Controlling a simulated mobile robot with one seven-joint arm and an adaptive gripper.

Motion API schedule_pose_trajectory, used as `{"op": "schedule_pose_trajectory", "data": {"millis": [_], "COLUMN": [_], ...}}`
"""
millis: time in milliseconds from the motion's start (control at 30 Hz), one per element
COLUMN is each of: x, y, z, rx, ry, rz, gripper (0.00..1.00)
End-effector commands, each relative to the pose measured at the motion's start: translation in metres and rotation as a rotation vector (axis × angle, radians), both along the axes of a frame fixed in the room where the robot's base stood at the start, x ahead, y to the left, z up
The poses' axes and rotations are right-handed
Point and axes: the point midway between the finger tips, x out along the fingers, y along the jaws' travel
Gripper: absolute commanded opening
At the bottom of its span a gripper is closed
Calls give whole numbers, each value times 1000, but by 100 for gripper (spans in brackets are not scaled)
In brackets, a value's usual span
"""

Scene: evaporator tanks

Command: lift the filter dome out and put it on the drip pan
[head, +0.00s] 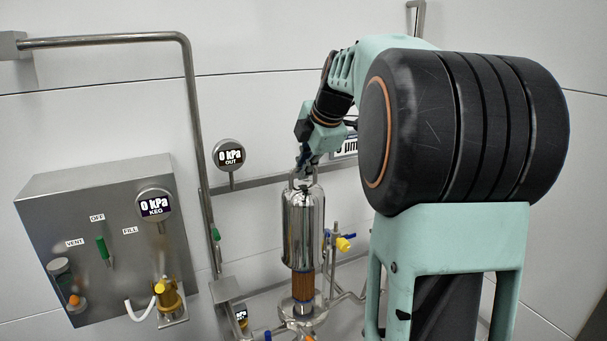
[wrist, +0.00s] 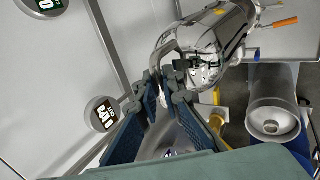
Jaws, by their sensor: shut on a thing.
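The filter dome (head: 303,235) is a polished chrome cylinder with a loop handle on top. In the head view it hangs upright above the filter base (head: 302,305), and a brown filter cartridge (head: 304,286) shows below its lower rim. My gripper (head: 304,168) is above the dome, shut on its handle. In the wrist view my gripper (wrist: 162,90) pinches the handle, with the shiny dome (wrist: 205,42) beyond the fingers. Whether the cartridge's upper part is still inside the dome cannot be seen. I cannot make out the drip pan for certain in either view.
A steel panel (head: 95,240) with gauge, valves and hose stands at left. An OUT gauge (head: 229,154) and pipes are on the wall behind the dome. A yellow-handled valve (head: 343,243) is close at its right. A metal vessel (wrist: 273,108) shows at right in the wrist view.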

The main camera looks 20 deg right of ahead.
Motion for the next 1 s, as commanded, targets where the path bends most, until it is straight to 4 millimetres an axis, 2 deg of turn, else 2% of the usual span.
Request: {"op": "schedule_pose_trajectory", "data": {"millis": [1000], "x": [1], "y": [0], "z": [21], "rx": [-3], "ry": [-7], "rz": [1], "gripper": [0]}}
